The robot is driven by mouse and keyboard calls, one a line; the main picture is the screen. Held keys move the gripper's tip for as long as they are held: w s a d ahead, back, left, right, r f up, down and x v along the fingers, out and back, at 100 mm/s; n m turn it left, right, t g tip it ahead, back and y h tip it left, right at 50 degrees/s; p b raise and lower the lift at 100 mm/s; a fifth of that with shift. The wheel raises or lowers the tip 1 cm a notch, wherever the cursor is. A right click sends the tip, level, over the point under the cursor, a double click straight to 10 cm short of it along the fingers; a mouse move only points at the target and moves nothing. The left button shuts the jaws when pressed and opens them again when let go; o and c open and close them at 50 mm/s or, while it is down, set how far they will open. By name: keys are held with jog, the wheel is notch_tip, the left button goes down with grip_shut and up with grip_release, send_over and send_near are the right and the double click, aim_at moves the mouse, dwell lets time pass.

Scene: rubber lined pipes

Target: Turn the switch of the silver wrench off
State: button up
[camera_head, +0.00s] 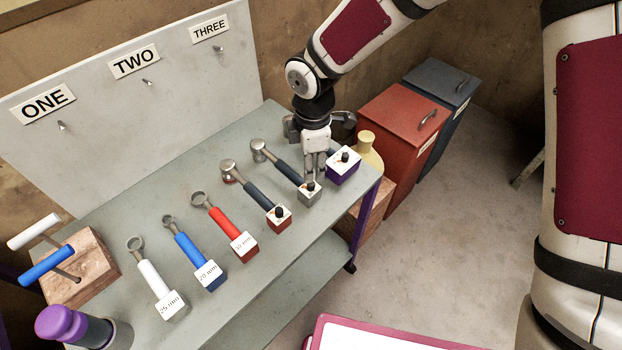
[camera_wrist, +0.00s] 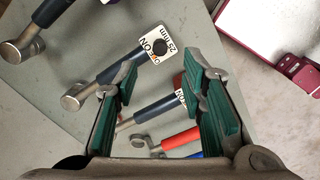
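The silver wrench's block (camera_head: 310,194) sits on the grey table near its right end, with a black switch knob (camera_head: 310,186) on its white top. Its dark handle (camera_head: 290,172) runs back to a round metal head (camera_head: 259,149). In the wrist view, what looks like the same block (camera_wrist: 170,58) shows "ON" and "25 mm" beside the knob (camera_wrist: 158,46); the knob's exact setting is unclear. My gripper (camera_head: 314,172) points down just above and behind the block. In the wrist view its green-padded fingers (camera_wrist: 160,72) are apart, with nothing held between them.
A purple-based block (camera_head: 343,168) stands close on the right, a red-based block (camera_head: 278,218) close on the left. Red, blue and white wrenches lie farther left. A yellowish vase (camera_head: 367,148) and red cabinet (camera_head: 402,125) stand beyond the table's right end.

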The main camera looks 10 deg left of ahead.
aim_at(311, 186)
jog(key=f, duration=0.7)
jog(key=shift+w+f+p, duration=0.2)
jog(key=shift+f+p, duration=0.05)
jog(key=shift+p, duration=0.05)
grip_shut()
